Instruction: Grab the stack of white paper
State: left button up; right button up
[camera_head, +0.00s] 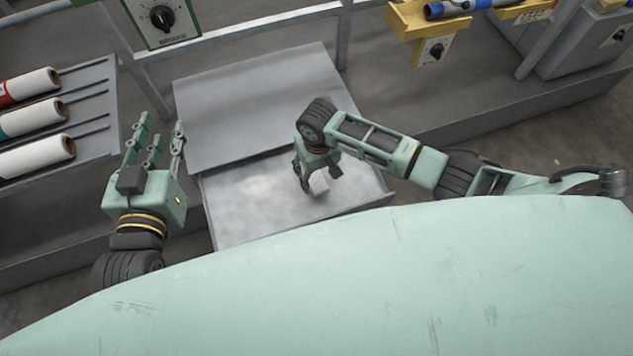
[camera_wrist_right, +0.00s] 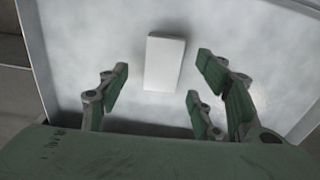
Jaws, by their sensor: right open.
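A small white stack of paper (camera_head: 320,184) lies on the metal tray (camera_head: 240,213). In the right wrist view the stack (camera_wrist_right: 164,62) is a plain white upright block shape, and the tray (camera_wrist_right: 90,30) surrounds it. My right gripper (camera_head: 318,186) is above the tray, over the stack, with its fingers pointing down. In the right wrist view its fingers (camera_wrist_right: 160,95) are spread apart with the stack between and slightly beyond them, and nothing is gripped. My left gripper (camera_head: 155,140) is left of the tray, fingers pointing up and apart, empty.
A grey metal panel (camera_head: 250,100) rises behind the tray. Rolls (camera_head: 35,110) lie on a rack at the far left. A dial box (camera_head: 160,18) and yellow brackets (camera_head: 425,18) are at the back. My own green body fills the foreground.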

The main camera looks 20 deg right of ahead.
aim_at(317, 181)
jog(key=f+b, duration=0.1)
jog(key=f, duration=0.2)
jog(key=shift+s+a+f+b, duration=0.1)
jog(key=shift+a+f+b, duration=0.15)
jog(key=shift+b, duration=0.15)
jog(key=shift+f, duration=0.1)
jog(key=c, duration=1)
pick_arm(q)
notch_tip(317, 181, up, 10)
jog(key=d+t+h, duration=0.1)
jog(key=t, duration=0.4)
jog(key=shift+d+t+h, duration=0.15)
jog(key=shift+t+h, duration=0.15)
pick_arm(e)
jog(key=shift+c, duration=0.2)
pick_arm(q)
jog(key=shift+s, duration=0.1)
